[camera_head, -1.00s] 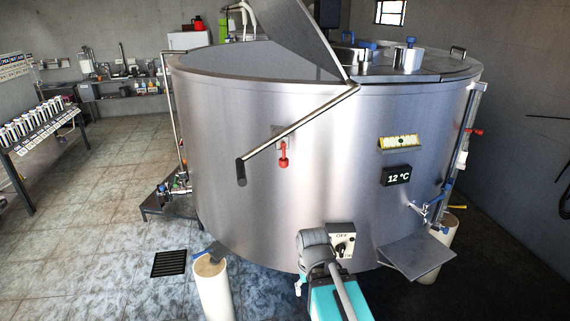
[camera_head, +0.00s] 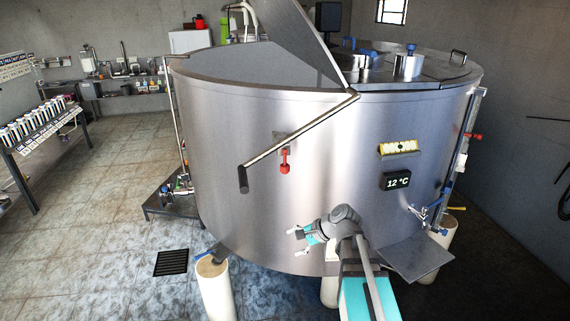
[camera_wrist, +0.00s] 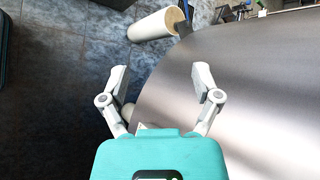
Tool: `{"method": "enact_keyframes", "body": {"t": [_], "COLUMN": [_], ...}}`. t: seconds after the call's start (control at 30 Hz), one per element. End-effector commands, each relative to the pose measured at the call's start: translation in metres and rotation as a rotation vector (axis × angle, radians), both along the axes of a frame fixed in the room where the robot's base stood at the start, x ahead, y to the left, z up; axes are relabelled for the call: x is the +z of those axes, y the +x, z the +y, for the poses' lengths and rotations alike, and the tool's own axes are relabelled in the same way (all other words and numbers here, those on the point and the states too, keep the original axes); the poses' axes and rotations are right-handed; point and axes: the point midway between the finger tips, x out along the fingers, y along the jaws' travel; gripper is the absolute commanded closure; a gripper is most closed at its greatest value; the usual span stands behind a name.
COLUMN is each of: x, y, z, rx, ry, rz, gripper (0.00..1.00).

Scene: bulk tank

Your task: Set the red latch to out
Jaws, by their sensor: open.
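The red latch (camera_head: 285,162) hangs down from a small metal bracket (camera_head: 281,138) on the front wall of the steel tank (camera_head: 240,120), just below the slanting lever. A second red part (camera_head: 474,136) shows at the tank's right edge; it is small, and I cannot tell its kind. My gripper (camera_head: 293,243) is low in front of the tank, well below the red latch, with its fingers toward the left. In the wrist view my gripper (camera_wrist: 162,78) is open and empty beside the curved tank wall (camera_wrist: 265,90). The latch does not show in the wrist view.
The lever with a black grip (camera_head: 243,179) slants down across the tank front, left of the latch. A display (camera_head: 397,180) and a metal shelf (camera_head: 415,257) are to the right. A white tank leg (camera_head: 215,290) and floor drain (camera_head: 171,262) are at lower left.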

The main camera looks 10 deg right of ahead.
Motion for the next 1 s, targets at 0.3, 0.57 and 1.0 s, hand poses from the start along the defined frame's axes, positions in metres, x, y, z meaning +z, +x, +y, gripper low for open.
{"method": "enact_keyframes", "body": {"t": [0.3, 0.57, 1.0], "x": [0.083, 0.140, 0.158], "y": [0.057, 0.085, 0.092], "z": [-0.039, -0.082, -0.099], "rx": [-0.375, -0.556, -0.601], "ry": [0.538, 0.938, 1.084], "rz": [0.152, 0.292, 0.352], "gripper": [0.19, 0.19, 0.19]}}
